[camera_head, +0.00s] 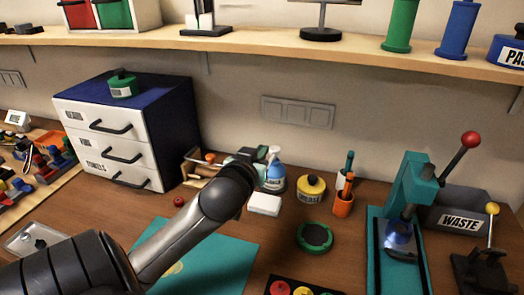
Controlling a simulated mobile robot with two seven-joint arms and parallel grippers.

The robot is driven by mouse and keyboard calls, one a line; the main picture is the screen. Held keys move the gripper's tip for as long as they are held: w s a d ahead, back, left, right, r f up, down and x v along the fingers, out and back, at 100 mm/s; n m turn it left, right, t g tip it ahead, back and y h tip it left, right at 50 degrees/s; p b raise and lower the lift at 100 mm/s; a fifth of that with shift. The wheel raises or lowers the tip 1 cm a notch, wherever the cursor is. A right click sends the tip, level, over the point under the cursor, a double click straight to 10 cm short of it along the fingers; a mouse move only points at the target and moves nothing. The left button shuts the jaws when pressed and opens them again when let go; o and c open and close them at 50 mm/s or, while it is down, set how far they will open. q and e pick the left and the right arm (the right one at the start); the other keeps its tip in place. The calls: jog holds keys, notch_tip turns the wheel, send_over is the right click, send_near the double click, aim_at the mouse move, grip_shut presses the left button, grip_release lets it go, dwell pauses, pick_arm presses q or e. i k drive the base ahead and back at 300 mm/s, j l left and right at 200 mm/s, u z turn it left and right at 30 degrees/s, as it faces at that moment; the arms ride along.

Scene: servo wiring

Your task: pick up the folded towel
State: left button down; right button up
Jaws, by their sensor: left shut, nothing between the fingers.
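My left arm reaches in from the lower left. Its gripper (257,157) is above and behind the white thing, apart from it in the picture, beside the spray bottle. The gripper is shut and holds nothing; its fingers are small and partly hidden by the wrist. My right gripper is not in view.
A white drawer cabinet (112,150) with a TOWELS label stands at the left, its drawers looking closed. A teal press (405,200) stands at the right. A shelf (270,43) runs above.

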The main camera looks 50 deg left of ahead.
aim_at(270, 205)
jog(key=k+l, duration=1.05)
jog(key=k, duration=0.25)
